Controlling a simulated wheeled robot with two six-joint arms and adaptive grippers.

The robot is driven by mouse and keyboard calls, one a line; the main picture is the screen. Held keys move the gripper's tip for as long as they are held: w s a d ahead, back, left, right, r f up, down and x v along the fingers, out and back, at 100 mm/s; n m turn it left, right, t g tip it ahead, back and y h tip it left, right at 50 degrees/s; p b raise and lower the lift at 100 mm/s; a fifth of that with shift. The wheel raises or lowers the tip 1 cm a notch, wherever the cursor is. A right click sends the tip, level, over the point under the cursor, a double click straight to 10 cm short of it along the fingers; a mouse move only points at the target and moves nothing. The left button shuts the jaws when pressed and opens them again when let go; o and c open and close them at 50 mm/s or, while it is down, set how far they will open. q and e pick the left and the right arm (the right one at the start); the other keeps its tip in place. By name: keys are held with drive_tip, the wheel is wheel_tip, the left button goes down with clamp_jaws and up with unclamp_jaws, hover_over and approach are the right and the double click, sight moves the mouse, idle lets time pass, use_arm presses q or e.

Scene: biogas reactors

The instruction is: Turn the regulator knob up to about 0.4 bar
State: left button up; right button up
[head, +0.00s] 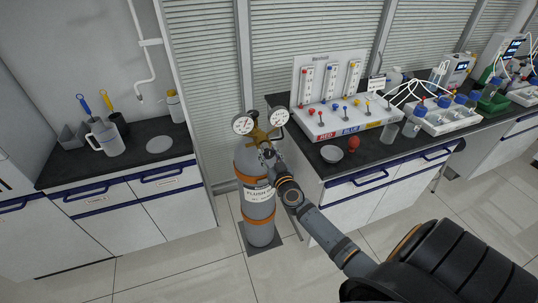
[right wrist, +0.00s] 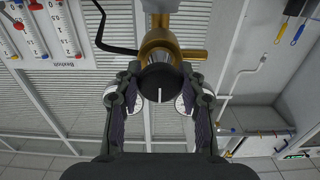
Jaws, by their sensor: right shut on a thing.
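The gas cylinder (head: 254,170) is grey with orange bands and stands upright on the floor. Its brass regulator (head: 258,134) carries two round white gauges, a left gauge (head: 243,125) and a right gauge (head: 278,117). Their readings are too small to tell. My right gripper (head: 268,155) is at the front of the regulator. In the right wrist view, the black regulator knob (right wrist: 160,84) with a white line sits between the fingers of my gripper (right wrist: 162,100), which is shut on it. The fingers partly cover the gauges there. My left gripper is not in view.
The right bench (head: 330,170) stands close beside the cylinder and bears a flowmeter panel (head: 335,82), a red bulb (head: 353,143) and a small dish (head: 331,154). The left bench (head: 120,160) holds a jug (head: 105,138). The floor in front is clear.

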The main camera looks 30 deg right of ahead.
drive_tip(key=m+p, duration=0.1)
drive_tip(key=m, duration=0.3)
drive_tip(key=m+p, duration=0.1)
drive_tip(key=m, duration=0.5)
drive_tip(key=shift+m, duration=0.4)
drive_tip(key=m, duration=0.5)
drive_tip(key=shift+f, duration=0.1)
drive_tip(key=m, duration=0.6)
drive_tip(key=shift+m+b, duration=0.35)
drive_tip(key=shift+m, duration=0.05)
drive_tip(key=o, duration=1.2)
